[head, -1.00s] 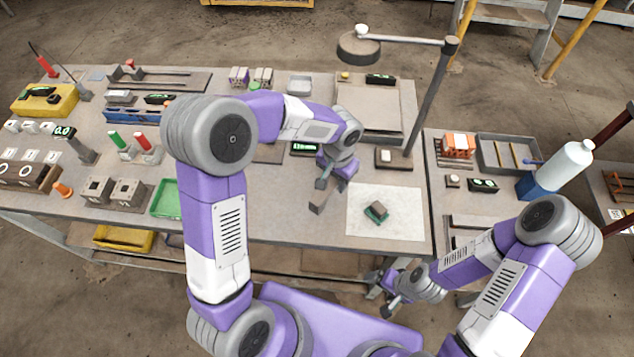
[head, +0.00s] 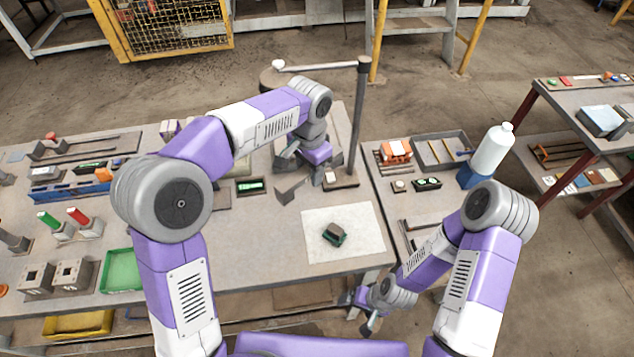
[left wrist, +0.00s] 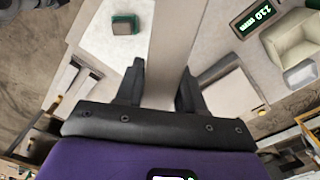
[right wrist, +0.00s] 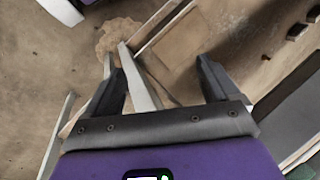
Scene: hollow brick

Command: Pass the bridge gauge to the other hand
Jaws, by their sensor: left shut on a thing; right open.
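My left gripper (head: 298,172) is shut on a plain grey bar (head: 290,190), which appears to be the bridge gauge. In the left wrist view the bar (left wrist: 174,45) runs up between the two fingers (left wrist: 160,88) to the top edge. In the head view it hangs just behind and left of the white sheet, over the table. Part of it is hidden by the gripper. My right gripper (head: 364,312) is open and empty, low in front of the table's front edge. In the right wrist view its fingers (right wrist: 163,85) are apart, with floor behind.
A small green-and-brown block (head: 334,235) lies on the white sheet (head: 360,222). A dark post (head: 359,110) with an overhead arm stands right of my left gripper. A small digital display (head: 250,185) lies to its left. A white bottle (head: 491,150) stands on the right table.

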